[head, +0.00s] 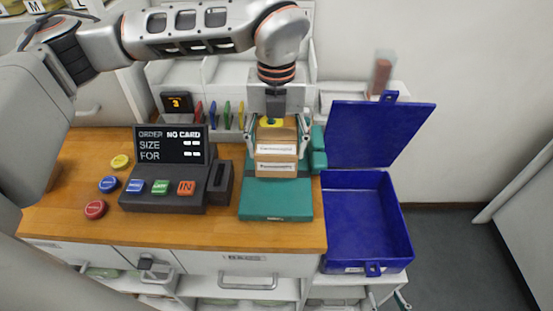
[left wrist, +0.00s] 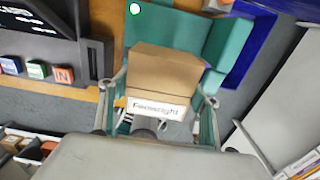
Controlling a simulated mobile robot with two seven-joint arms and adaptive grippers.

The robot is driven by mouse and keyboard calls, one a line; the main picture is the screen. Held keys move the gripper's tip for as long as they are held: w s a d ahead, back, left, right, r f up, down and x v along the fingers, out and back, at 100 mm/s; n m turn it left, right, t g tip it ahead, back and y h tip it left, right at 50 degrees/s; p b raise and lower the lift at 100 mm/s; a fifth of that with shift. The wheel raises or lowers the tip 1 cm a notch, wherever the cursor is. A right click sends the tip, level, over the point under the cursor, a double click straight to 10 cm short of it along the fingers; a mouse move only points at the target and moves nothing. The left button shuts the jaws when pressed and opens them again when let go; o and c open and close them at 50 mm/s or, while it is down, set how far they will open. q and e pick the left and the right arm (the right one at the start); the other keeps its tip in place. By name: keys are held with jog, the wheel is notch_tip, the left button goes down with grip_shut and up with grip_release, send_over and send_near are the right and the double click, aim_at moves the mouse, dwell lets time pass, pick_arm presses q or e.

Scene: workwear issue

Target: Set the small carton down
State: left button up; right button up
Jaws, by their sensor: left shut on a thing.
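My left gripper (head: 276,142) points down over the counter, its fingers closed on both sides of a small brown carton (head: 276,151) with a white label. A second label strip shows just below; I cannot tell whether it is on the same carton or another under it. In the left wrist view, the carton (left wrist: 165,80) sits between the fingers of the left gripper (left wrist: 158,95). A teal stand (head: 275,205) lies beneath and in front of it; whether they touch is unclear. A yellow round thing (head: 270,122) shows behind the carton. My right gripper is not in view.
A dark order console (head: 165,200) with a display and coloured buttons stands left. Loose round buttons (head: 95,209) lie beside it. An open, empty blue case (head: 365,215) stands right, lid (head: 375,130) raised. The wooden counter (head: 210,230) is bare along its front.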

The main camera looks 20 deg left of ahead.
aim_at(276, 140)
pick_arm(q)
jog(key=shift+f, duration=2.4)
jog(key=shift+f, duration=0.15)
jog(key=o, duration=1.3)
jog(key=shift+r, duration=0.35)
notch_tip(276, 140, up, 12)
jog(key=shift+f+b, duration=0.15)
jog(key=shift+b, duration=0.4)
